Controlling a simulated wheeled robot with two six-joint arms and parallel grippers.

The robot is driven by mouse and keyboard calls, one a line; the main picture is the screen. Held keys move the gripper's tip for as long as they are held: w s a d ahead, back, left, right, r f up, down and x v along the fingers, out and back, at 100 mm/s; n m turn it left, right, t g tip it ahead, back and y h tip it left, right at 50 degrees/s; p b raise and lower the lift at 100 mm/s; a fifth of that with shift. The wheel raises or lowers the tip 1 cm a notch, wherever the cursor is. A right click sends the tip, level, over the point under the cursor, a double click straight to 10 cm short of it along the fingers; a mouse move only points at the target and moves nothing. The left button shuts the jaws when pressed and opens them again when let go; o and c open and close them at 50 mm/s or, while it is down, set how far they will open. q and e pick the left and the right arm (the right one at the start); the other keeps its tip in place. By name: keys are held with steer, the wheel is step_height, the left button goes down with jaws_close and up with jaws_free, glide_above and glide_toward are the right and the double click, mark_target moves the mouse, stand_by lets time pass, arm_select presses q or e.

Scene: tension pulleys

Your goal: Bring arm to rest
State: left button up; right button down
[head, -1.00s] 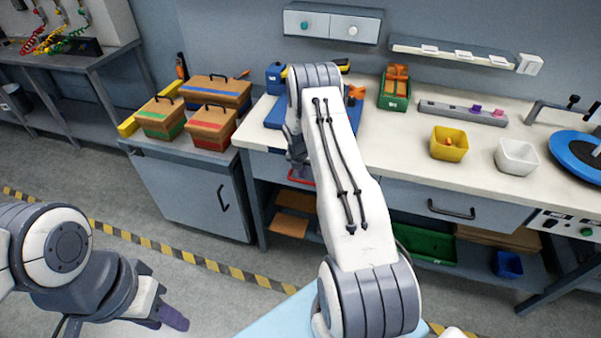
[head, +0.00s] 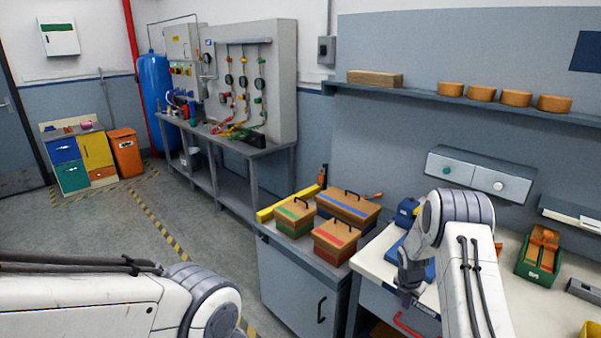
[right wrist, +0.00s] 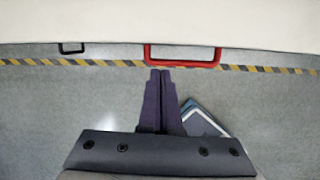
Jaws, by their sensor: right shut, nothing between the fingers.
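My right arm reaches over the workbench from the lower right of the head view, its gripper (head: 407,297) hanging at the bench's front edge. In the right wrist view the two dark fingers (right wrist: 160,74) lie together, shut and empty, with grey floor behind them. Their tips show just below a red handle (right wrist: 183,63); I cannot tell the gap to it. My left arm (head: 110,305) crosses the lower left of the head view, and its gripper is out of the picture.
The workbench (head: 380,266) carries a blue item (head: 407,211) and a green bin with orange parts (head: 540,255). Toolboxes (head: 335,240) stand on a grey cabinet (head: 290,275) to the left. A black handle (right wrist: 72,48) is left of the red one. Open floor lies at left.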

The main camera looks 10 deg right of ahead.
steer(key=s+a+r+m, duration=0.2)
steer(key=a+r+m, duration=0.2)
steer(key=a+r, duration=0.95)
steer(key=s+a+r+m+y, duration=0.2)
steer(key=s+a+r+m, duration=0.45)
steer(key=s+a, duration=0.55)
steer(key=s+a+r+m, duration=0.2)
steer(key=s, duration=0.5)
steer(key=s+a+r+m+g, duration=0.1)
steer(key=s+a+r+m, duration=0.1)
steer(key=s, duration=0.5)
steer(key=s+a+r+m+y, duration=0.1)
steer(key=s+a+r+m, duration=0.1)
steer(key=s, duration=0.5)
steer(key=shift+a+m+g, duration=0.4)
steer(key=shift+a+m, duration=0.25)
steer(key=shift+a, duration=0.3)
steer(key=shift+s+r, duration=0.1)
